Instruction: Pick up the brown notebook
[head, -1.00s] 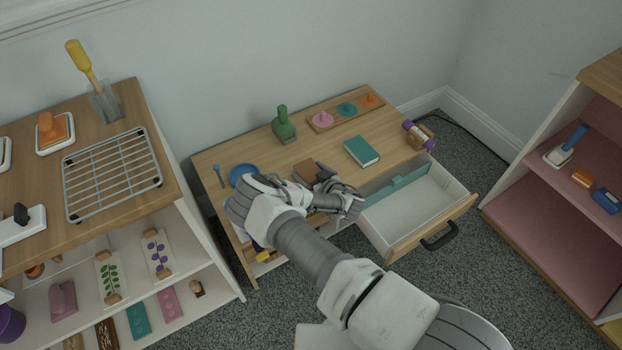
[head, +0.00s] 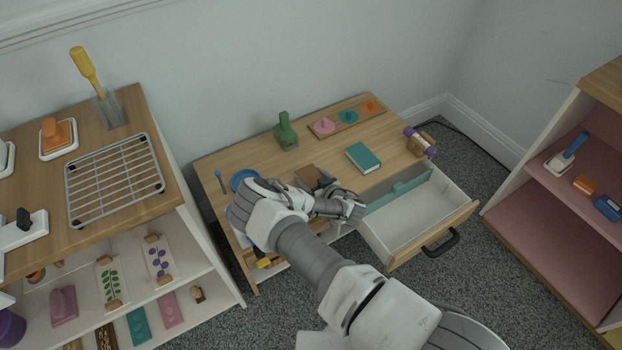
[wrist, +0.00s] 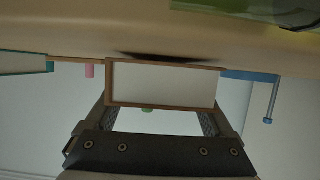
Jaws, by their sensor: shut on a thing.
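The brown notebook (head: 308,175) is over the low wooden table, partly hidden in the head view behind my gripper (head: 328,196). In the wrist view the notebook (wrist: 163,84) shows edge-on, with white pages framed by a thin brown cover. My gripper (wrist: 162,103) is shut on it, with one finger at each side. A dark shadow lies on the table beside the notebook. I cannot tell whether there is a gap between them.
A teal book (head: 363,158) lies to the right of the notebook. A green stamp (head: 286,132) and a peg board (head: 346,117) stand behind. A blue dish (head: 243,178) is at left. An open drawer (head: 420,216) juts out at front right.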

